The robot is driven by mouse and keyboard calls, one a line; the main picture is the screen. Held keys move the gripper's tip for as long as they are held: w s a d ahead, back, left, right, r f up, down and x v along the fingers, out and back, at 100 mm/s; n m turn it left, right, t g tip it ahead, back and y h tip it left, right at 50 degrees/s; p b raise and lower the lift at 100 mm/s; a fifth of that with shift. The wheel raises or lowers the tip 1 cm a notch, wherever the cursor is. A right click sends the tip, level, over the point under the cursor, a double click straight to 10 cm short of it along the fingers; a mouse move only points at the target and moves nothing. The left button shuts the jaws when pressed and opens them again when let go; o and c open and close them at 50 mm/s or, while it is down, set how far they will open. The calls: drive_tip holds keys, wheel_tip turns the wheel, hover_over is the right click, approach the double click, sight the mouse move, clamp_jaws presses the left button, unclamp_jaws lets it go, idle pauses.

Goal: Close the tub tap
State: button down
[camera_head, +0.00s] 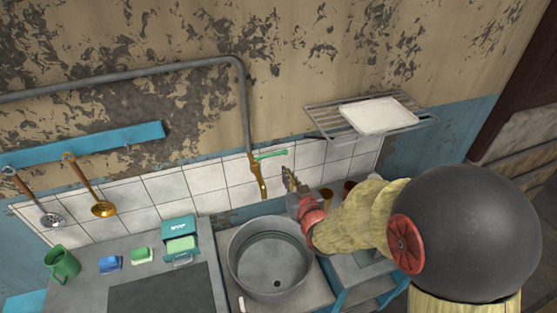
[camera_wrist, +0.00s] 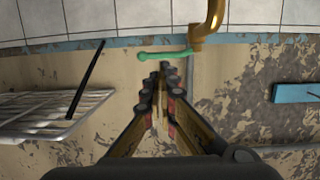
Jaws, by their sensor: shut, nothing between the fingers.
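The brass tap (camera_head: 259,178) hangs from the grey wall pipe, its spout pointing down towards the tub. Its green lever (camera_head: 271,154) sticks out to the right of the tap body. The round grey metal tub (camera_head: 236,262) stands below, empty, with a dark drain hole. My gripper (camera_head: 289,178) is to the right of the tap and a little lower than the lever, above the tub's back right rim. In the wrist view, the shut fingers (camera_wrist: 163,70) point towards the green lever (camera_wrist: 165,55) and the brass tap (camera_wrist: 207,28). A small gap shows between fingertips and lever.
A wire rack (camera_head: 325,121) with a white tray (camera_head: 378,116) is on the wall above right. It also shows close to my gripper's left in the wrist view (camera_wrist: 45,118). A grey pipe (camera_head: 244,105) runs down to the tap. A green mug (camera_head: 62,264) stands on the left counter.

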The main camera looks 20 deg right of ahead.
sight(276, 155)
drive_tip(key=w, duration=0.3)
drive_tip(key=w+f, duration=0.1)
drive_tip(key=w, duration=0.2)
drive_tip(key=w+f, duration=0.1)
drive_tip(key=w, duration=0.3)
drive_tip(key=shift+d, duration=0.15)
drive_tip(key=shift+w+d+b, duration=0.1)
drive_tip(key=shift+w+b, duration=0.4)
drive_tip(key=shift+b, duration=0.35)
